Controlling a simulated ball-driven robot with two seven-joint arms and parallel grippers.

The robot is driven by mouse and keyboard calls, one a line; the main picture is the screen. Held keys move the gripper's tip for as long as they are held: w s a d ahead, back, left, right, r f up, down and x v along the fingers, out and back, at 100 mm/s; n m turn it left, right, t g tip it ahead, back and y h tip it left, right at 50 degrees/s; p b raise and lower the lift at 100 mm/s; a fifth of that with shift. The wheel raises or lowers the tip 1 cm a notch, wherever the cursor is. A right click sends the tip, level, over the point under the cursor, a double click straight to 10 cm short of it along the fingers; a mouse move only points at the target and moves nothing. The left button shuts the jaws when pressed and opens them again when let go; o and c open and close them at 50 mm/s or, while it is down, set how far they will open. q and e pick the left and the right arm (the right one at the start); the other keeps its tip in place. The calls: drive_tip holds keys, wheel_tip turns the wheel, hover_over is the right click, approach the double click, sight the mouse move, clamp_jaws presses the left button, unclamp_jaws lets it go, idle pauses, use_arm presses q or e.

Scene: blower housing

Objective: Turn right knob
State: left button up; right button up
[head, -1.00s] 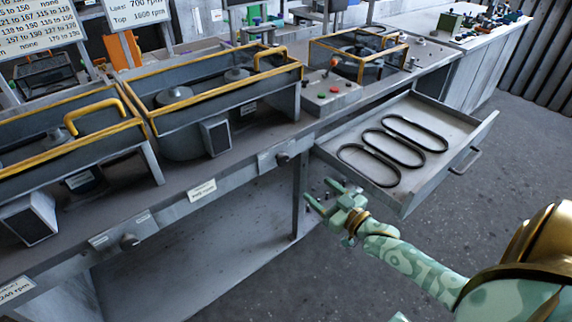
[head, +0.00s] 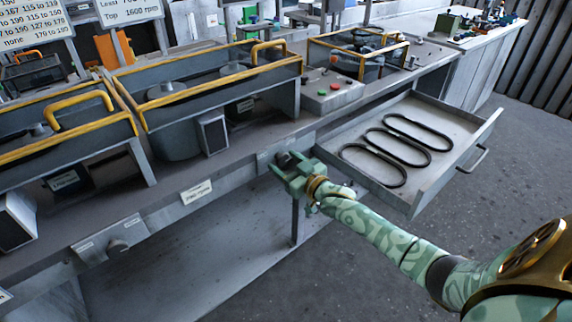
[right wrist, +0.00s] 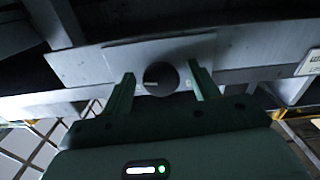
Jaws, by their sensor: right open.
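The right knob is a dark round knob (right wrist: 161,79) on a grey plate (right wrist: 120,62) in the right wrist view, with a pale mark on its face. In the head view the knob (head: 283,158) is partly hidden by my gripper. My right gripper (head: 286,168) is open, with one finger on each side of the knob; it also shows in the right wrist view (right wrist: 160,85). Whether the fingers touch the knob I cannot tell. Another knob (head: 117,245) sits on the bench front at left. My left gripper is not in view.
An open drawer (head: 398,194) with several black belts (head: 408,140) juts out right of my gripper. Yellow-edged housings (head: 215,90) stand on the bench above. A control box with red and green buttons (head: 334,88) is nearby. The floor in front is clear.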

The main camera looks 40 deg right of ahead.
drive_tip(key=c, duration=1)
drive_tip(key=shift+o, duration=0.2)
drive_tip(key=shift+n, duration=0.4)
drive_tip(key=n+p, duration=0.1)
drive_tip(key=n, duration=0.2)
drive_tip(key=shift+r, duration=0.1)
drive_tip(key=n, duration=0.3)
drive_tip(key=shift+d+n+p, duration=0.1)
drive_tip(key=shift+n+p, duration=0.2)
drive_tip(key=shift+p, duration=0.05)
drive_tip(key=n, duration=0.5)
drive_tip(key=n+b, duration=0.1)
drive_tip(key=n, duration=0.5)
drive_tip(key=shift+n, duration=0.4)
